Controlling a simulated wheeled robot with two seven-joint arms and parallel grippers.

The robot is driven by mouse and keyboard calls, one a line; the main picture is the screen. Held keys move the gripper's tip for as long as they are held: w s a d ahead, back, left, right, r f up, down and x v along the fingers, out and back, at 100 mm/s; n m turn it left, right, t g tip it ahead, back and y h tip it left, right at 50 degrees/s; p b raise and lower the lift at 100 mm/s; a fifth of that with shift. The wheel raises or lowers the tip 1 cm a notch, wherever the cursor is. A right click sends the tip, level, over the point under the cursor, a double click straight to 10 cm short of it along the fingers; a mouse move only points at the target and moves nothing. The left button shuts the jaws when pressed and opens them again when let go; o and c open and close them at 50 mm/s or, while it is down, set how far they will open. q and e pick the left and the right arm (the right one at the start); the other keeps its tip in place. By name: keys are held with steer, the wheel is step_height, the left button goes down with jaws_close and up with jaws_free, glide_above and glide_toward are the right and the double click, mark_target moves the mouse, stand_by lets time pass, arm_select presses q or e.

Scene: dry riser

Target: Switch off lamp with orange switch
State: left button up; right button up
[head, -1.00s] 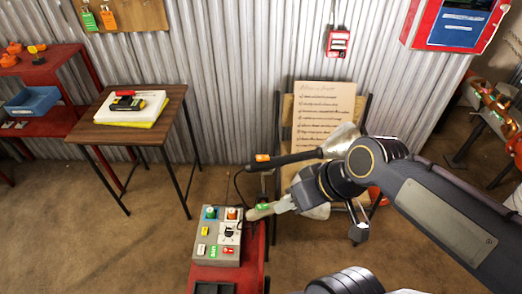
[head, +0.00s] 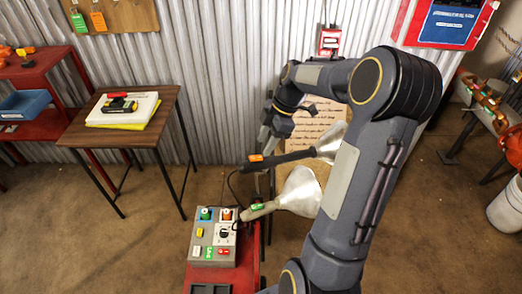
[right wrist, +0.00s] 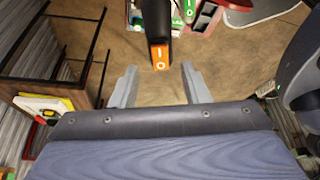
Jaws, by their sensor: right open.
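A lamp with a black handle (head: 290,157) and a pale shade (head: 330,143) carries the orange switch (head: 256,158) near its left end. The orange switch (right wrist: 160,55) shows in the right wrist view with a white line and circle, ahead of and between my fingertips. My right gripper (head: 266,138) is open and empty, just above and right of the switch in the head view. I cannot tell whether it touches the lamp. A second lamp with a pale handle and green switch (head: 258,206) lies just below. My left gripper is not in view.
A grey control box (head: 211,253) with coloured buttons stands on a red surface (head: 249,256) below the lamps. A paper sheet (head: 312,112) leans behind them. A wooden table (head: 150,141) stands left, with open floor between.

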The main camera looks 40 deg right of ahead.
mark_target(257, 157)
steer(key=shift+x, duration=2.1)
jaws_close()
steer(key=h, duration=0.1)
steer(key=a+g+h+p, duration=0.1)
steer(key=shift+w+r+h, duration=0.15)
steer(key=shift+r+h, duration=0.15)
steer(key=shift+w+a+f+g+h+p, duration=0.15)
steer(key=shift+g+h+p, duration=0.25)
steer(key=shift+h, duration=0.4)
jaws_free()
